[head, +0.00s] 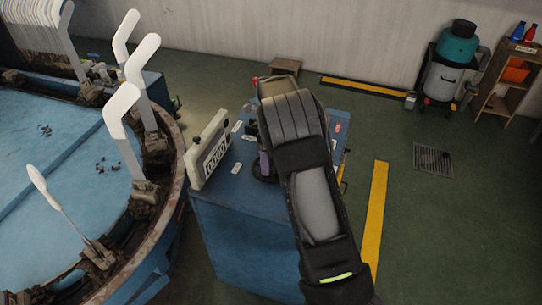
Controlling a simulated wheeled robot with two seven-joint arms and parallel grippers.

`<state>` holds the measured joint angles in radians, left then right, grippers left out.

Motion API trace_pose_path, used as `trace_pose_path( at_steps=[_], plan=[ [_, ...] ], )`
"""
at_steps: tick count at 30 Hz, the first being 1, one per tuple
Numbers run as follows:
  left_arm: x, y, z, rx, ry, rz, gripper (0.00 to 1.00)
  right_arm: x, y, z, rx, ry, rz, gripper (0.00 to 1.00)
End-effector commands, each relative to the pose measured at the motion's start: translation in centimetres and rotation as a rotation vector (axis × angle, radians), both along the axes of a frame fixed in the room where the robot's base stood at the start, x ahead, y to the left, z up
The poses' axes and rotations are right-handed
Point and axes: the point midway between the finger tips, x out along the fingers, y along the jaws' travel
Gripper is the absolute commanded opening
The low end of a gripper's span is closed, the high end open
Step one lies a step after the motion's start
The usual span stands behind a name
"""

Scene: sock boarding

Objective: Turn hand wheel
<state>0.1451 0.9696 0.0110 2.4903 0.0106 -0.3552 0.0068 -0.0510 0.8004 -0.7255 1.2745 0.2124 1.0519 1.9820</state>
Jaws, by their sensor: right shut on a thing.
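My right arm reaches in from the lower right over a blue cabinet (240,215) with a counter panel on it. My right gripper (266,148) is at the cabinet top, mostly hidden behind my own wrist and forearm. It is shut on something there. A dark round fitting with a purplish upright part (264,168) shows just left of my arm; I take it to be part of the hand wheel, but the rim and the grip on it are hidden. My left gripper is not in view.
A grey counter box (208,150) stands on the cabinet's left edge. A large blue round machine (60,150) with several upright white sock forms (122,105) fills the left. A vacuum (450,65) and a wooden shelf (508,85) stand far right.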

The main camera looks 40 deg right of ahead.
Motion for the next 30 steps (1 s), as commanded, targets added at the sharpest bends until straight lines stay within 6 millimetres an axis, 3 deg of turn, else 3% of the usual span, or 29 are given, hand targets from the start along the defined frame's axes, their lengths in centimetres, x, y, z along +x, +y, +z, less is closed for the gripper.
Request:
trace_pose_path(
  at_steps=[10, 11, 16, 25, 30],
  plan=[
    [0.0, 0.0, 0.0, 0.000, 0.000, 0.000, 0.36, 0.1, -0.1, 0.2, -0.003, -0.004, -0.003, 0.41],
    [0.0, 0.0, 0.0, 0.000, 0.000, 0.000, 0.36, 0.1, -0.1, 0.2, -0.003, -0.004, -0.003, 0.84],
    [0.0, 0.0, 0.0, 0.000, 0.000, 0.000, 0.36, 0.1, -0.1, 0.1, -0.002, -0.003, -0.002, 0.98],
    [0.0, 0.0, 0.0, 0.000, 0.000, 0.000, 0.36, 0.0, 0.0, 0.1, -0.001, -0.002, -0.001, 1.00],
    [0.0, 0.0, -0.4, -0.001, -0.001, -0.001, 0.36, 0.1, 0.0, 1.4, -0.001, -0.004, -0.001, 1.00]
  ],
)
